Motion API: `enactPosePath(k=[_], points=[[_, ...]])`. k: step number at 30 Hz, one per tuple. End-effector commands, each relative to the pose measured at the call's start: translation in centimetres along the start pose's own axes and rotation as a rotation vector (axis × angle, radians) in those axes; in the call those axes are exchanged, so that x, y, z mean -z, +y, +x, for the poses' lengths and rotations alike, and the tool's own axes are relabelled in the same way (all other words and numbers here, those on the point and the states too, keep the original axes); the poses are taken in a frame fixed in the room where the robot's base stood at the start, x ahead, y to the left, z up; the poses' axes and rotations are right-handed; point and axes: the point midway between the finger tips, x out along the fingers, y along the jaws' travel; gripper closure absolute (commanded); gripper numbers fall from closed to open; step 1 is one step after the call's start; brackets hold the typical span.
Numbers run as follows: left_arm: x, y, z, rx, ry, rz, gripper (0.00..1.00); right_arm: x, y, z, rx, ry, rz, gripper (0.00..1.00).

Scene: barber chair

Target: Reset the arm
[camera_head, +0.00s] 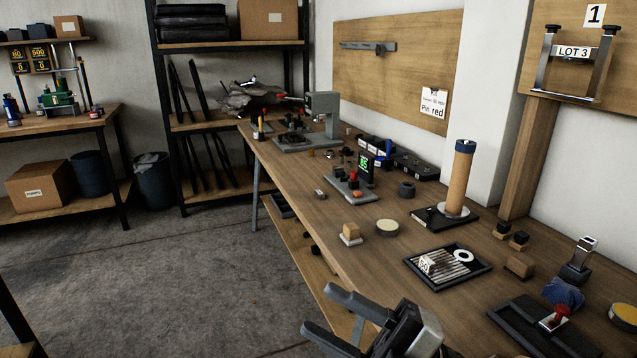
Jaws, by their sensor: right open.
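My right gripper (318,308) shows at the bottom middle, in front of the workbench's near edge. Its two dark fingers point left and stand apart, with nothing between them. The gripper is over the floor side of the bench and touches none of the items on it. The picture's bottom edge cuts off the arm behind it. My left gripper is not in view.
A long wooden workbench (345,243) runs along the right wall. Shelves (230,47) stand behind. The concrete floor (170,270) at left is clear.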

Motion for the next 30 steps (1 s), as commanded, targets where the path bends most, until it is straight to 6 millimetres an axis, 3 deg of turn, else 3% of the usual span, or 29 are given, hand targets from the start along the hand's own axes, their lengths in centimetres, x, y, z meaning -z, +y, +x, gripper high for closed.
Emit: enactPosePath(k=[3, 6, 9, 12, 15, 21, 30], points=[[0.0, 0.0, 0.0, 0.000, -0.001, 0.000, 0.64, -5.2, -2.3, -5.2, -0.238, -0.437, 0.335, 0.59], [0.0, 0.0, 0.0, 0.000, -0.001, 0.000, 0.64, -7.8, -6.6, -11.0, -0.333, -0.764, 0.579, 0.59], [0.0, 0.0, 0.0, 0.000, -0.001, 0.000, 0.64, -8.0, -11.5, -16.3, -0.367, -1.024, 0.785, 0.59], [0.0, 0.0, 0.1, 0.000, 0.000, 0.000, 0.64, -6.8, -15.7, -20.4, -0.370, -1.217, 0.951, 0.59], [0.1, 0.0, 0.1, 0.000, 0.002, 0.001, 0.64, -5.2, -18.7, -23.0, -0.359, -1.344, 1.066, 0.59], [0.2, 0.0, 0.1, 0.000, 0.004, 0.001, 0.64, -3.6, -20.9, -24.8, -0.346, -1.438, 1.159, 0.59], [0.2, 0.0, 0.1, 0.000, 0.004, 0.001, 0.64, -3.7, -20.9, -24.8, -0.344, -1.437, 1.158, 0.59]])
